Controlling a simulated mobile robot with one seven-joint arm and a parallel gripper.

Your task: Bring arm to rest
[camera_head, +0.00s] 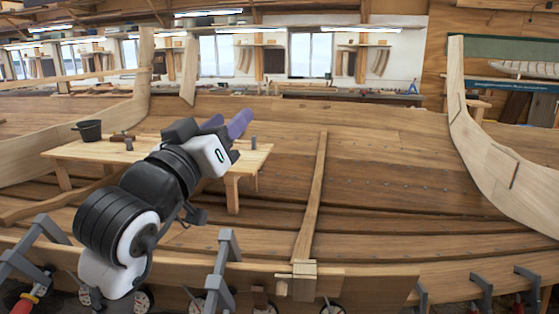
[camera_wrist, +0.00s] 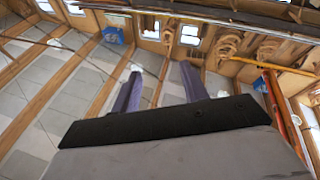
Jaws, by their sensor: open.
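My arm rises from the lower left of the head view, its black and white links leaning up and to the right. My gripper (camera_head: 230,122) is at the arm's end, in front of the wooden table and the hull planks. Its two purple fingers point up and to the right. In the wrist view my gripper (camera_wrist: 163,88) shows two purple fingers standing apart with nothing between them. The wrist view looks up at the roof panels (camera_wrist: 55,105) and timber beams. The gripper touches nothing that I can see.
The planked hull (camera_head: 400,165) fills the middle and right. Grey clamps (camera_head: 222,268) grip the near plank edge. A curved timber (camera_head: 478,150) rises at right.

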